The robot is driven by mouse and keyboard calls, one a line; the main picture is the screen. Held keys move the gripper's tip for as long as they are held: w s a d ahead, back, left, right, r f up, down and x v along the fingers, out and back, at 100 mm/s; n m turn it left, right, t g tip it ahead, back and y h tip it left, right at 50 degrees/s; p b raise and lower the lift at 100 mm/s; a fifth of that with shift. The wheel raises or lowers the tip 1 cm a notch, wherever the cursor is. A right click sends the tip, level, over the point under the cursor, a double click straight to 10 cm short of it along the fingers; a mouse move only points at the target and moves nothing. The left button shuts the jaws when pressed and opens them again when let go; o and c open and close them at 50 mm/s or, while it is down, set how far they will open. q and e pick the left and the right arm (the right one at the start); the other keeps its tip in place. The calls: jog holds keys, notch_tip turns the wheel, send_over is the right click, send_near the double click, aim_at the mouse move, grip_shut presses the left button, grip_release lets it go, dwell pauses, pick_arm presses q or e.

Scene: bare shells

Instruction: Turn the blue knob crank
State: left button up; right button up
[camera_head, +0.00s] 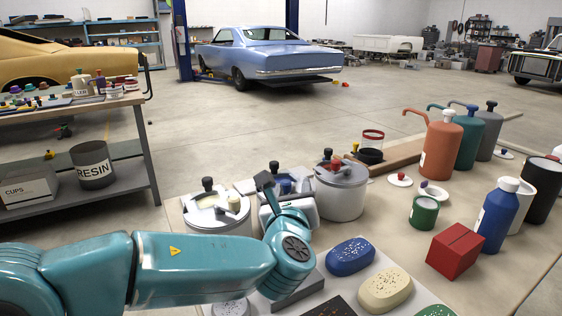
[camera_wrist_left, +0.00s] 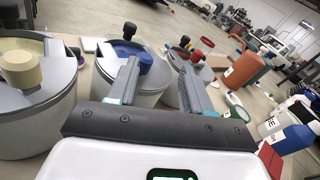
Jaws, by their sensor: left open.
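The blue knob crank (camera_wrist_left: 145,62) sits on the lid of the middle grey pot (camera_wrist_left: 112,72) in the left wrist view. In the head view a bit of its blue (camera_head: 285,187) shows behind my gripper, and most of that pot is hidden by my arm. My left gripper (camera_head: 268,186) is at this pot, with its fingers apart. In the left wrist view the gripper (camera_wrist_left: 157,66) has one finger close beside the blue knob, and the knob appears between the fingers. I cannot tell whether they touch. My right gripper is not in view.
A pot with a cream knob (camera_wrist_left: 20,70) stands to the left, and another lidded pot (camera_head: 341,195) to the right. Pump bottles (camera_head: 441,150), a blue bottle (camera_head: 497,215), a red block (camera_head: 455,250) and speckled oval blocks (camera_head: 350,256) occupy the table's right and front.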

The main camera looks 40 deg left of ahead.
aim_at(289, 187)
pick_arm(q)
jog(key=s+d+f+n+g+y+p, duration=0.2)
jog(key=s+d+n+g+y+p, duration=0.15)
jog(key=d+g+y+p, duration=0.55)
jog(key=w+a, duration=0.2)
jog(key=a, duration=0.2)
jog(key=w+a+t+h, duration=0.1)
jog(key=w+a, duration=0.2)
jog(key=a, duration=0.2)
jog(key=w+a+t+h+b, duration=0.1)
jog(key=w+a, duration=0.1)
jog(key=a, duration=0.2)
jog(key=shift+w+a+r, duration=0.15)
jog(key=shift+a+r, duration=0.05)
jog(key=shift+a, duration=0.1)
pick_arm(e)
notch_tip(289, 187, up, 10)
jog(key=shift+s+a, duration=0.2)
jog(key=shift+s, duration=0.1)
pick_arm(q)
jog(key=shift+c, duration=0.4)
grip_shut()
